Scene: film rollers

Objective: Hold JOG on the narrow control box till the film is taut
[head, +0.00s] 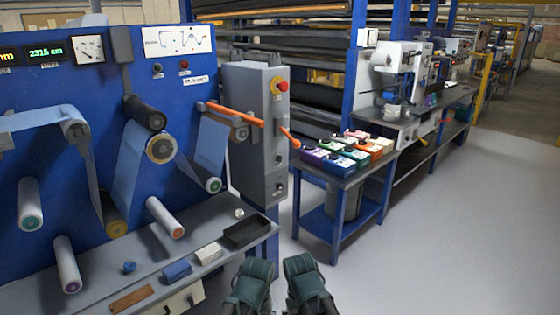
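A narrow grey control box (257,135) stands at the right edge of the blue machine panel (110,85). Its right face has a red button on yellow (279,86) near the top and small controls (279,187) lower down; their labels are too small to read. Blue film (128,175) runs over several rollers, down to a low orange-ended roller (116,229) and up again; I cannot tell how taut it is. My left gripper (254,270) and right gripper (299,265) are side by side at the bottom centre, apart from the box. Their fingers are not clear, and nothing is seen held.
A grey ledge (80,275) in front of the panel holds a black tray (246,231), a blue block (177,271) and other small items. An orange bar (235,115) reaches across the box. A blue table (335,195) with coloured boxes stands right. Floor (450,230) is clear.

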